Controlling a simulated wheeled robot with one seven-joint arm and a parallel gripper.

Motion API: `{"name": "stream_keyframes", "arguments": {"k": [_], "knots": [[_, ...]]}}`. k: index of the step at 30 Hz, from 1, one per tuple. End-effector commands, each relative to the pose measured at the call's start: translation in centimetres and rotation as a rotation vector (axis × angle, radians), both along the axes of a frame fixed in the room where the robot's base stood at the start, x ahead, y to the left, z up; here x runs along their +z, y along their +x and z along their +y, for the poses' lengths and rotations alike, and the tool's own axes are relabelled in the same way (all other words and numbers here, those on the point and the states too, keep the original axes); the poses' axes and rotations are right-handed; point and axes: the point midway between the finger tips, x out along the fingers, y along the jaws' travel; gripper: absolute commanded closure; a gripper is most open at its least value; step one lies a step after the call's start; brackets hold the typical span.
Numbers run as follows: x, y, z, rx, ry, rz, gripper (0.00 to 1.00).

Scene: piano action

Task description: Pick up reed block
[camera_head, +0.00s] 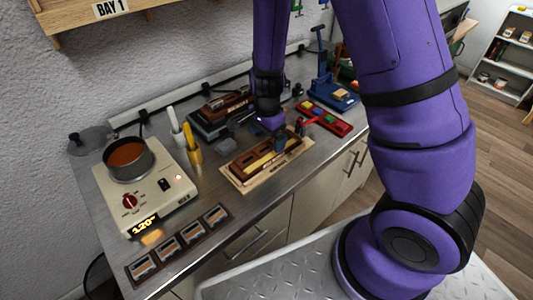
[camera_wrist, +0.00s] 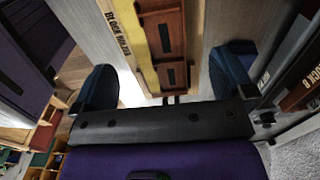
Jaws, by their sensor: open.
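A brown wooden block with a yellow strip (camera_head: 259,160) along it lies on a pale wooden holder (camera_head: 236,182) on the bench; I take it as the reed block. My gripper (camera_wrist: 168,75) is open, one dark blue finger on each side, with nothing visibly held. In the head view my gripper (camera_head: 290,140) is over the block's right end, partly hiding it. I cannot tell whether a finger touches it.
A second brown block sits in a dark cradle (camera_head: 207,124) behind. A hot plate (camera_head: 146,190) with a pot (camera_head: 129,160) stands left, near a white and a yellow upright tool (camera_head: 193,150). A red tray (camera_head: 330,121) and blue press (camera_head: 335,97) stand right.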

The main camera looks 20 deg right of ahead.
Motion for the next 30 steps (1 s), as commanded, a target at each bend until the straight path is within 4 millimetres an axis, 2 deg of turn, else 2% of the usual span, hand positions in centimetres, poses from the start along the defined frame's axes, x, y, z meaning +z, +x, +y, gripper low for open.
{"name": "stream_keyframes", "arguments": {"k": [5,13,23,26,30], "knots": [[-1.4,-0.2,0.0,0.001,0.000,0.003,0.00],[-4.7,-0.4,0.1,0.001,-0.001,0.002,0.00],[-5.3,-0.4,0.2,0.002,-0.001,-0.001,0.00],[-5.3,-0.4,0.2,0.002,0.000,-0.001,0.18],[-5.3,-0.4,0.2,0.002,0.000,-0.001,0.51]]}}
